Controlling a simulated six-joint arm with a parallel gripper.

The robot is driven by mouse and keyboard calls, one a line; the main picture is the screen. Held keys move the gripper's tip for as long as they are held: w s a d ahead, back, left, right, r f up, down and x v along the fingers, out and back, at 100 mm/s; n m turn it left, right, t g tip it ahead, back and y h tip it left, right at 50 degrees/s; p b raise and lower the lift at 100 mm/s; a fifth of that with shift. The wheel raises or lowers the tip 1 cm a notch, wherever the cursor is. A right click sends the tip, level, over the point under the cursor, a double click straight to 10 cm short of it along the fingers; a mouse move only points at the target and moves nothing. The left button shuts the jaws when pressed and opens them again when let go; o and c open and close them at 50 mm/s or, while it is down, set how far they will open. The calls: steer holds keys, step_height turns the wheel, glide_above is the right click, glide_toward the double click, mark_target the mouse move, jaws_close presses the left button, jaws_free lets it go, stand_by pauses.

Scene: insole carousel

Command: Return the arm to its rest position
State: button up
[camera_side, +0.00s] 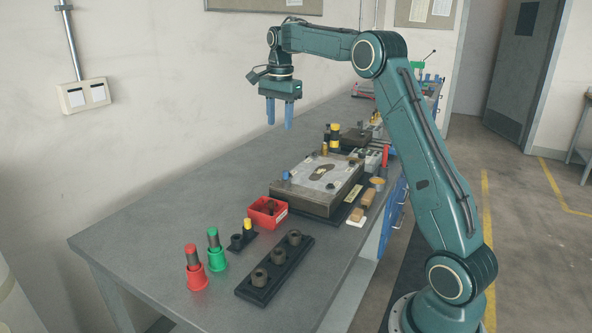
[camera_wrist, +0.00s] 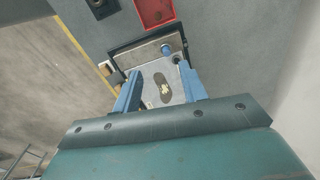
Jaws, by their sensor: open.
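My gripper (camera_side: 280,113) hangs in the air well above the bench, its two blue fingers pointing down and apart with nothing between them. In the wrist view the fingers (camera_wrist: 160,92) frame the plate fixture far below. The plate fixture (camera_side: 290,190) stands on the bench with a dark insole shape (camera_side: 321,171) on its pale top. The insole shape also shows in the wrist view (camera_wrist: 162,88), with a small yellowish mark on it. My arm reaches up from its base at the right and over the bench.
A red bin (camera_side: 267,213), a black rack (camera_side: 262,292) with dark cups, a red cup (camera_side: 196,279) and a green cup (camera_side: 217,261) stand toward the front of the bench. Small tools and blocks crowd the right edge. The left side of the grey bench (camera_side: 150,232) is clear.

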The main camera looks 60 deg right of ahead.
steer(key=s+a+r+n+t, duration=0.1)
steer(key=s+a+r+n, duration=0.2)
steer(key=s+a+n, duration=0.35)
steer(key=s+a+r+n+t, duration=0.2)
steer(key=s+a+r+n, duration=0.1)
steer(key=s+a, duration=0.55)
steer(key=s+a+f+n+t, duration=0.1)
steer(key=s+a+f+n, duration=0.3)
steer(key=s, duration=0.3)
steer(key=s+a+f+n+t, duration=0.1)
steer(key=s+a+f+n, duration=0.3)
steer(key=s+a+n, duration=0.2)
steer(key=shift+s+f, duration=0.3)
steer(key=shift+s, duration=0.85)
steer(key=shift+a, duration=0.1)
